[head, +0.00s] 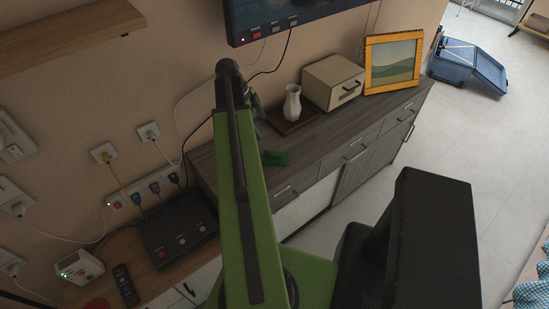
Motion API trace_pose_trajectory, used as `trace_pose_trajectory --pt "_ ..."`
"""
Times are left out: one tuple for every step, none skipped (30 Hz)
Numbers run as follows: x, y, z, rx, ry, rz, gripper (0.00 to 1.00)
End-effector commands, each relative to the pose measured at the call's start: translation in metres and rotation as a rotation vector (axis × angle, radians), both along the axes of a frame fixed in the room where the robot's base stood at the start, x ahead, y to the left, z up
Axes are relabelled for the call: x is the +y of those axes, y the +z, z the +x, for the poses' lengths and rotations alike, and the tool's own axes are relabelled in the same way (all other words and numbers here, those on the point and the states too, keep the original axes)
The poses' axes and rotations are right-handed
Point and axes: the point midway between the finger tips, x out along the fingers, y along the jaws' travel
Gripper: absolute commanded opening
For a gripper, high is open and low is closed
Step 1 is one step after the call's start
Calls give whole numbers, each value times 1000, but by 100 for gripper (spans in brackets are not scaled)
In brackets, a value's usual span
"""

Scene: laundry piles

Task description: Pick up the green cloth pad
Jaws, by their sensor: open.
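The green cloth pad (275,157) is a small dark-green piece lying on top of the grey wood cabinet (225,155), toward its left part. My green arm rises through the middle of the head view and passes just left of the pad. My gripper (257,106) is partly hidden behind the arm's upper end. It is open and appears above and beyond the pad in the picture, apart from it. No object shows in it.
A white vase (292,103) on a dark tray (285,126), a cream box (333,82) and a yellow-framed picture (393,62) stand right of the pad. A screen (285,18) hangs above. A black device (178,228) sits lower left. Cabinet top around the pad is clear.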

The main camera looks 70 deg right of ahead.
Motion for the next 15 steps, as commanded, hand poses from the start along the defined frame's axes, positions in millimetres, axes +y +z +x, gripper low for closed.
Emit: trace_pose_trajectory --pt "0 -2 0 0 1 0 89" --pt "0 -4 -1 0 2 1 89" --pt "0 -8 -2 -1 2 1 89" --pt "0 -12 -3 -1 2 1 89" --pt "0 -17 -4 -1 2 1 89" --pt "0 -24 -6 -1 2 1 89" --pt "-1 -30 -8 -1 2 1 89" --pt "-1 -36 -10 -1 3 0 89" --pt "-2 -45 -13 -1 3 0 89" --pt "-2 -52 -16 -1 4 2 89" --pt "-3 -59 -18 -1 4 2 89" --pt "-3 -67 -22 -1 3 1 89" --pt "-4 -73 -24 -1 3 1 89" --pt "-4 -79 -27 -1 3 1 89" --pt "-5 -87 -30 -2 3 2 89"
